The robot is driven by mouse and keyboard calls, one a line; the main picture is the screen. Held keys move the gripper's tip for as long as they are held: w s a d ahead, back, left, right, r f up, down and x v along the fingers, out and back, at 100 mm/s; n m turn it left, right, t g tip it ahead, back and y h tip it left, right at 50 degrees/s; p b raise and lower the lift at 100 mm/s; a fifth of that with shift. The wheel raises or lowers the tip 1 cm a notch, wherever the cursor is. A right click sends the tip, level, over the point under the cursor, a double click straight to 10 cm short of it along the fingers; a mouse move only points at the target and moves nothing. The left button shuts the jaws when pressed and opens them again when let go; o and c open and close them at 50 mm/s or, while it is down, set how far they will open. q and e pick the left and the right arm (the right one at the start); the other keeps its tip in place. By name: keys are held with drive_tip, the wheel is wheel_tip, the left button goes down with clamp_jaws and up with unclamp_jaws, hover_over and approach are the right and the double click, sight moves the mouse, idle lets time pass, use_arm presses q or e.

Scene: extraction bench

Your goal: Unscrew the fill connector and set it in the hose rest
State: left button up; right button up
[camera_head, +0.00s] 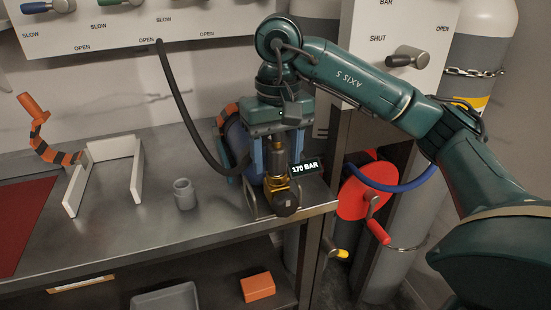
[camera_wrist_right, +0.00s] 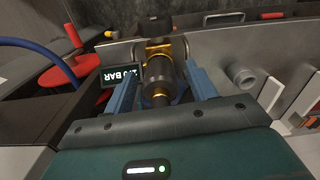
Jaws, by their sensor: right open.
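The fill connector (camera_head: 276,153) is a dark cylinder with brass parts, standing on the brass valve (camera_head: 279,184) of a blue cylinder (camera_head: 236,140) at the bench's right end. My right gripper (camera_head: 277,168) points down over it, its two blue fingers open on either side. The right wrist view shows the connector (camera_wrist_right: 159,80) between the fingers (camera_wrist_right: 162,74); I cannot tell whether they touch it. A grey, open-topped cup (camera_head: 184,194), probably the hose rest, stands empty on the bench to the left. My left gripper is not in view.
A black hose (camera_head: 181,105) hangs from the wall panel (camera_head: 120,30) to behind my gripper. A "170 BAR" display (camera_head: 305,168) sits beside the valve. A white bracket (camera_head: 138,170) stands left of the cup. A red disc with a crank (camera_head: 365,195) is right of the bench.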

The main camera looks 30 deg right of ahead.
drive_tip(key=m, duration=0.4)
drive_tip(key=shift+m, duration=0.4)
drive_tip(key=m+p, duration=0.1)
drive_tip(key=m, duration=0.4)
drive_tip(key=c, duration=1.1)
drive_tip(key=shift+f+n, duration=0.1)
drive_tip(key=shift+n, duration=0.5)
drive_tip(key=n, duration=0.2)
drive_tip(key=shift+n, duration=0.4)
drive_tip(key=shift+r+p, duration=1.7)
drive_tip(key=shift+r, duration=0.45)
